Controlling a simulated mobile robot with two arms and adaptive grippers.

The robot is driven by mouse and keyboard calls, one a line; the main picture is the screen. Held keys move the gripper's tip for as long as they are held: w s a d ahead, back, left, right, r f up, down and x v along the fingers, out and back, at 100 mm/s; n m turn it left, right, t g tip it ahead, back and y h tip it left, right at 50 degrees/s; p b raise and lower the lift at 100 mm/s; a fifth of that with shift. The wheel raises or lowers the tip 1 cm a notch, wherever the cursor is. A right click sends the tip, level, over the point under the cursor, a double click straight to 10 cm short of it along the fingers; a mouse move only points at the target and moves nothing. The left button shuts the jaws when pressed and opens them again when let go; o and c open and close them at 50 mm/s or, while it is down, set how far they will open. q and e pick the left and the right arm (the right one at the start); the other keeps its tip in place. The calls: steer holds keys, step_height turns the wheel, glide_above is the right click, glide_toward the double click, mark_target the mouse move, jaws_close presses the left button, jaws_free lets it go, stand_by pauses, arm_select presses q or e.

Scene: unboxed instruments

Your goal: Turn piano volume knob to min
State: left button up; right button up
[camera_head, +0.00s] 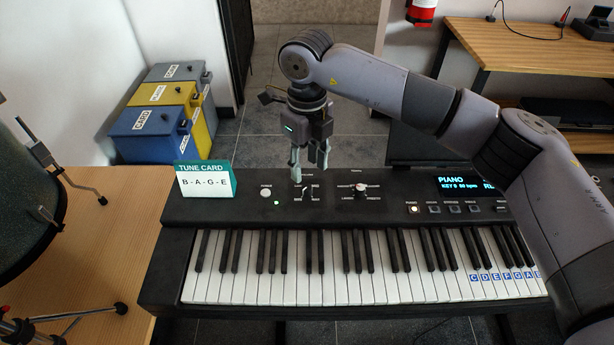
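The black electronic piano (170,250) stands across the middle of the head view, with its control panel along the back. A small round knob (360,188) with a light mark sits on the panel left of the display; the small print around it is too fine to read surely. My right gripper (309,166) points down over the panel, left of this knob. Its two fingers are apart, with nothing seen between them. Below the fingertips is another control (306,190) with small labels around it, partly hidden. I cannot tell whether the fingers touch it. My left gripper is not in view.
A white and green tune card (205,181) stands at the panel's left end, near a white power button (265,191). A lit display (465,187) and several buttons lie right. My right arm covers the piano's right end. A drum (25,200) stands left.

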mark_target(307, 187)
step_height(307, 187, up, 6)
steer(key=shift+f, duration=0.1)
stand_by(0.5)
